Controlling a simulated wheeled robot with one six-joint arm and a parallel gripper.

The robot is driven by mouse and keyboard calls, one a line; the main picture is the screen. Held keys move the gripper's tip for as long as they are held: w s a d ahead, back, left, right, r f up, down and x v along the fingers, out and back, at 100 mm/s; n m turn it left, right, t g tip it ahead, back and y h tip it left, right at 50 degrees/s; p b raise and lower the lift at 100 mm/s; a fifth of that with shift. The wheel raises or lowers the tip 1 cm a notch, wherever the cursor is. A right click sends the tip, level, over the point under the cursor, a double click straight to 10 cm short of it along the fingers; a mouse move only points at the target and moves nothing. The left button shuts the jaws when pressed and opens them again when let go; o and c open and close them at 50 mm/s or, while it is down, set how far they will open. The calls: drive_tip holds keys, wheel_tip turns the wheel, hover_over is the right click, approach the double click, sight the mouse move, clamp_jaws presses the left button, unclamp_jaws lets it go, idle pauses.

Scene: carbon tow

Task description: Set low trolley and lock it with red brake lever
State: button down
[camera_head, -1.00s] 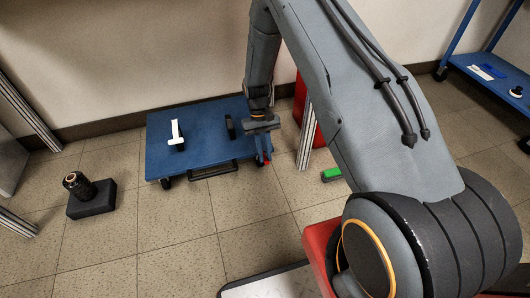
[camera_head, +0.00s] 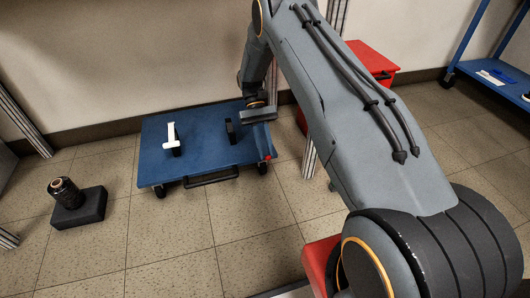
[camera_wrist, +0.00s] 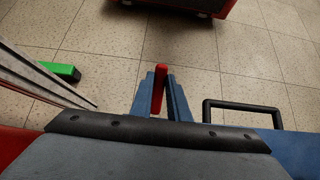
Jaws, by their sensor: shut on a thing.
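The low trolley has a flat blue deck (camera_head: 205,146) on dark casters and stands on the floor near the wall. A black loop handle (camera_head: 211,178) is on its front edge; the handle also shows in the wrist view (camera_wrist: 240,105). The red brake lever (camera_head: 268,157) is at the trolley's right front corner. In the wrist view the lever (camera_wrist: 161,70) lies between the blue fingers of my gripper (camera_wrist: 160,92), which are shut on it. The lever's lower part is hidden by the fingers. In the head view my arm hides part of the trolley's right end.
A white-topped bracket (camera_head: 170,135) and a black block (camera_head: 230,132) stand on the deck. A dark spool (camera_head: 62,189) sits on a black block left on the floor. A metal post stands right of the trolley, beside a red cabinet (camera_head: 372,60). A blue shelf is far right.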

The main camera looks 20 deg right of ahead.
drive_tip(key=c, duration=1.7)
unclamp_jaws()
drive_tip(key=shift+p+v, duration=0.75)
drive_tip(key=shift+v, duration=3.1)
